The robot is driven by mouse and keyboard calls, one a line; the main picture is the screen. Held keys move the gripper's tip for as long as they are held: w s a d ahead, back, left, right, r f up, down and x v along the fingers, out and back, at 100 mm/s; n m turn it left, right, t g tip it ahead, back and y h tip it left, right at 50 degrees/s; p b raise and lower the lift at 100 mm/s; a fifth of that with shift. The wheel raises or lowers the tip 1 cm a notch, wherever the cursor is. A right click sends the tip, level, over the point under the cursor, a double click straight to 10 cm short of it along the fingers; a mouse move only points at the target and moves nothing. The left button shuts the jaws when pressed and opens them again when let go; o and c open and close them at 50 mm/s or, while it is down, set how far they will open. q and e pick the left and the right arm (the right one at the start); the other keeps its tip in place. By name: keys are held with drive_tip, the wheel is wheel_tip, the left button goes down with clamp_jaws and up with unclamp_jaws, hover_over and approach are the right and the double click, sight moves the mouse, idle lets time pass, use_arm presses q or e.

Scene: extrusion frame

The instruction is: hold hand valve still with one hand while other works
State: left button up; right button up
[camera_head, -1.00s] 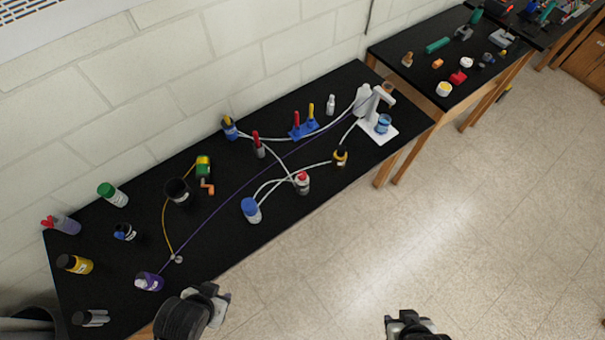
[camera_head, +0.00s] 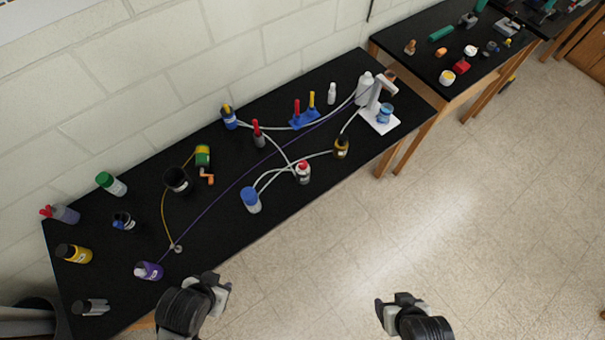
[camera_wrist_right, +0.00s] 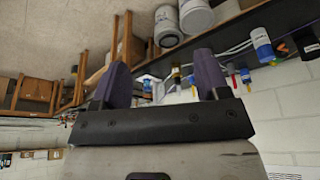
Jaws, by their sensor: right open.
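I cannot tell for certain which piece is the hand valve. Candidates on the black bench are a grey piece with an upright red handle (camera_head: 258,134), a blue piece with a yellow top (camera_head: 229,118), and a blue block with red and yellow levers (camera_head: 303,120). My right gripper (camera_head: 388,307) is off the bench's front side, over the floor, touching nothing. In the right wrist view its two purple fingers (camera_wrist_right: 164,80) are spread, with nothing between them. My left gripper (camera_head: 221,289) is by the bench's front edge, apart from these pieces; its jaw opening is unclear.
Pale, yellow and purple tubes run across the bench (camera_head: 235,240). A purple-labelled bottle (camera_head: 148,271) and a grey cylinder (camera_head: 91,307) are near my left gripper. A white stand (camera_head: 380,117) is at the right end. A second table (camera_head: 415,72) stands beyond; the floor in front is clear.

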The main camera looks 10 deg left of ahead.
drive_tip(key=shift+o, duration=1.2)
drive_tip(key=w+a+f+n+t+y+b, duration=0.1)
drive_tip(key=w+a+f+n+y+b, duration=0.1)
drive_tip(key=w+a+f+b, duration=0.2)
drive_tip(key=w+f+b, duration=0.3)
drive_tip(key=f+b, duration=0.1)
drive_tip(key=f, duration=0.3)
drive_tip(key=shift+w+f+y+b, duration=0.2)
drive_tip(key=shift+w+y+b, duration=0.1)
drive_tip(key=shift+w, duration=0.05)
drive_tip(key=n+t+y+b, duration=0.4)
drive_tip(key=n+y+b, duration=0.45)
drive_tip(key=b, duration=2.45)
approach(308, 181)
drive_tip(key=f+m+y, duration=0.1)
drive_tip(key=m+y, duration=0.1)
drive_tip(key=shift+w+a+f+t+b, duration=0.2)
drive_tip(key=shift+w+a+t+b, duration=0.1)
drive_tip(key=shift+w+a+b, duration=0.45)
drive_tip(key=b+x, duration=0.2)
drive_tip(key=x, duration=0.3)
drive_tip(key=shift+w+a+f, duration=0.1)
drive_tip(key=shift+w+a, duration=0.05)
drive_tip(key=shift+a, duration=0.15)
drive_tip(key=shift+b+x, duration=0.9)
drive_tip(key=shift+b, duration=0.35)
drive_tip(key=shift+b+x, duration=0.7)
drive_tip(key=shift+x, duration=0.15)
drive_tip(key=shift+w, duration=0.1)
